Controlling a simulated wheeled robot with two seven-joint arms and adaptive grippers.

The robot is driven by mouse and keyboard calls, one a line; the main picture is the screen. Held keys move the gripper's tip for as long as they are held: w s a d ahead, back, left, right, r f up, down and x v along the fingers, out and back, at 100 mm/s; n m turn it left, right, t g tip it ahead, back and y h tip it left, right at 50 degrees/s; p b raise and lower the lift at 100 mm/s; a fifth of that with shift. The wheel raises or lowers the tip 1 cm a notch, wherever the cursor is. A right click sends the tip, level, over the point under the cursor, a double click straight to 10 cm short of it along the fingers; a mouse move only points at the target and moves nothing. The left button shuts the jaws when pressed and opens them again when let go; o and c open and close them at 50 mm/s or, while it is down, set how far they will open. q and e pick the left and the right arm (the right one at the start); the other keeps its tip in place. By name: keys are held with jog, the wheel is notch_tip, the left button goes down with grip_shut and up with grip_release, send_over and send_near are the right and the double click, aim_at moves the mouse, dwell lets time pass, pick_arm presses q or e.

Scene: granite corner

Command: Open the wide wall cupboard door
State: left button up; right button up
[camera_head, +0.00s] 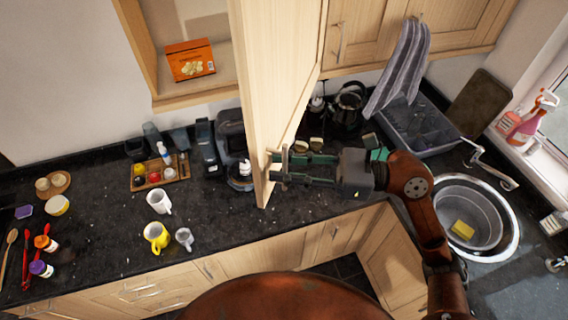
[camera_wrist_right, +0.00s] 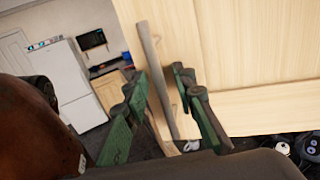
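The wide wall cupboard door (camera_head: 275,80) is pale wood and stands swung out from its cupboard (camera_head: 150,50), whose inside shows at the upper left. In the right wrist view the door (camera_wrist_right: 235,50) fills the upper right, with its long bar handle (camera_wrist_right: 156,75) upright near its edge. My right gripper (camera_head: 272,166) is at the lower part of the door by the handle. In the right wrist view its two green fingers (camera_wrist_right: 160,85) are apart, one on each side of the handle, with a gap showing. My left gripper is in neither view.
An orange box (camera_head: 190,60) sits in the open cupboard. Below the door the dark counter holds a coffee machine (camera_head: 233,145), a white mug (camera_head: 159,201) and a yellow mug (camera_head: 156,236). A striped towel (camera_head: 401,65) hangs at the right, above a dish rack (camera_head: 415,128).

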jog(key=shift+c, duration=0.2)
grip_shut()
jog(key=shift+a, duration=0.1)
